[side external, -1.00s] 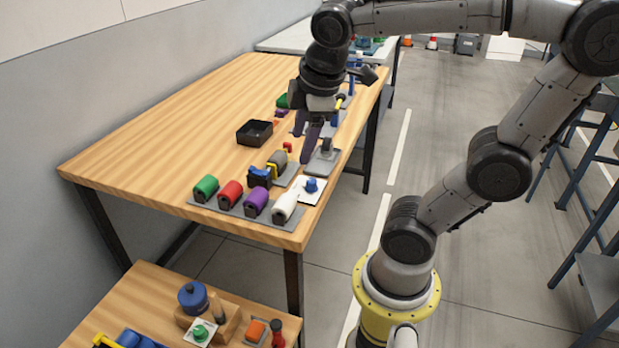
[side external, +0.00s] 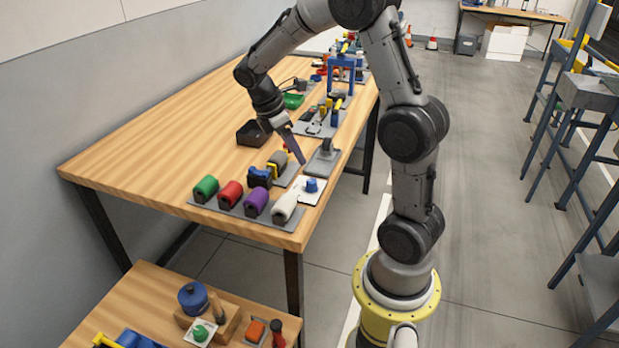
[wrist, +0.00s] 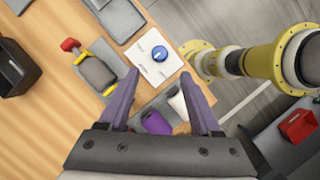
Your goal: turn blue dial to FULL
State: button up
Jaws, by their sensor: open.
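The blue dial (side external: 311,185) sits on a white plate (side external: 303,196) near the table's front right corner. In the wrist view the dial (wrist: 160,53) is round and blue with a pale mark on top, and small print lies on the plate (wrist: 143,45) around it; I cannot read the print. My gripper (side external: 301,161) is tilted above the table, behind the dial in the side view. In the wrist view its two purple fingers (wrist: 163,75) are spread apart with nothing between them, and the dial lies beyond the tips, apart from them.
Green, red, purple and white rollers stand on a grey strip (side external: 225,207) left of the plate. A grey tool with a yellow part (side external: 277,161) and a grey block (side external: 323,157) stand close by. A black tray (side external: 251,133) lies further back. The table's left part is clear.

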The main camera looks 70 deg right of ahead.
aim_at(311, 181)
jog(key=x, duration=1)
jog(key=shift+s+d+f, duration=0.1)
jog(key=shift+s+f, duration=0.05)
jog(key=shift+f, duration=0.25)
grip_shut()
